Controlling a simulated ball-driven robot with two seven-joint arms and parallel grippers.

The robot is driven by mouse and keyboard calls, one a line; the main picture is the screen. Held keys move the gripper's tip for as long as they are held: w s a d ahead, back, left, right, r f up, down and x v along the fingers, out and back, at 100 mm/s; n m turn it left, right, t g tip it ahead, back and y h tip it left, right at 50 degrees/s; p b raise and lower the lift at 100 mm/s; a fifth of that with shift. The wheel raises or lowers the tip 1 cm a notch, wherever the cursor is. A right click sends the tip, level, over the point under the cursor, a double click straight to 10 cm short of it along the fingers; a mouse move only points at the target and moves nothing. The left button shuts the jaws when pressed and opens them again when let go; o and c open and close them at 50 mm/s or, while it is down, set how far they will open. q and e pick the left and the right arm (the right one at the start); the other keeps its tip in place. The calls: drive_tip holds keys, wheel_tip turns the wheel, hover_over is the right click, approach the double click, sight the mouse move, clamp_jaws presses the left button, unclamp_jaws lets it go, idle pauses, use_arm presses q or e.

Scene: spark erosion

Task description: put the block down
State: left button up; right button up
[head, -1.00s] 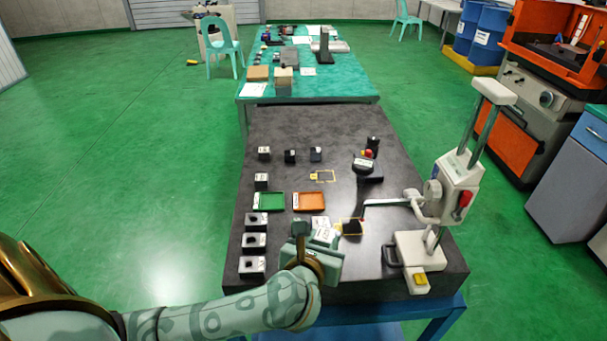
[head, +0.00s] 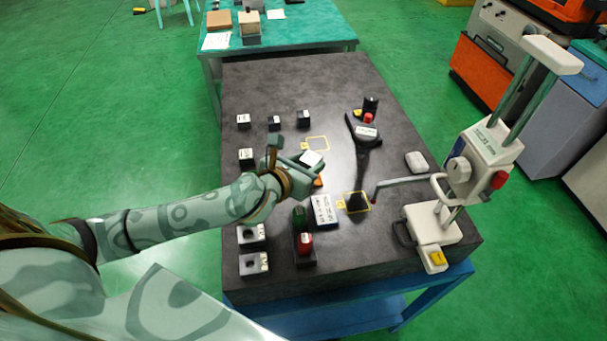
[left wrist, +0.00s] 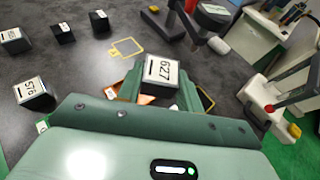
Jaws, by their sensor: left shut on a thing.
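My left gripper (head: 289,160) is shut on a small block (head: 312,158) with a white label. In the left wrist view the block (left wrist: 163,73) reads 627 and sits between the jaws (left wrist: 160,92). The gripper holds it over the dark surface plate (head: 345,85), above the orange tray (head: 318,182), which is mostly hidden. I cannot tell the block's height above it. A yellow outline (head: 316,143) lies just beyond, empty. Another yellow outline (head: 355,201) lies nearer, to the right, with a dark shape over it. My right gripper is not in view.
Small labelled blocks (head: 274,123) stand at the far left of the plate. Blocks with holes (head: 250,235) and a green-and-red piece (head: 305,243) are at the near left. A black stand (head: 366,135) and a tall height gauge (head: 475,165) stand to the right.

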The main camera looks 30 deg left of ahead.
sight(305, 166)
use_arm(q)
drive_tip(key=w+f, duration=0.1)
drive_tip(key=w+a+f, duration=0.1)
drive_tip(key=f, duration=0.1)
drive_tip(key=a+f+b, duration=0.1)
drive_tip(key=shift+w+f, duration=0.35)
drive_tip(key=shift+w, duration=0.05)
drive_tip(key=shift+w+a+f, duration=0.25)
drive_tip(key=shift+f, duration=0.2)
wheel_tip(305, 166, down, 3)
drive_tip(key=shift+f+b, duration=0.1)
drive_tip(key=shift+b, duration=0.6)
